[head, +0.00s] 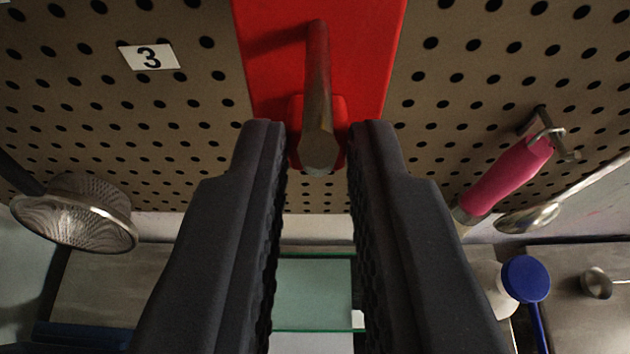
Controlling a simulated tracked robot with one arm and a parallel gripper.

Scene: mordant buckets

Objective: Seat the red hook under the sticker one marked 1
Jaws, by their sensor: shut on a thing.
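The red hook (270,65) is a red plate with a grey metal peg (318,90) that points toward me. It is at the top middle, in front of the pegboard, and its top runs out of view. My gripper (318,150) is shut on the small red block at the hook's lower end, one dark finger on each side. I cannot tell whether the plate touches the board. A white sticker marked 3 (149,57) is on the board to the left of the hook. No sticker marked 1 shows.
The perforated pegboard (450,125) spans the back. A mesh strainer (75,215) hangs at left. A pink-handled tool (505,180) hangs on a hook at right, near a metal ladle (528,217). A blue round-headed tool (526,279) and a small metal cup (597,285) are lower right.

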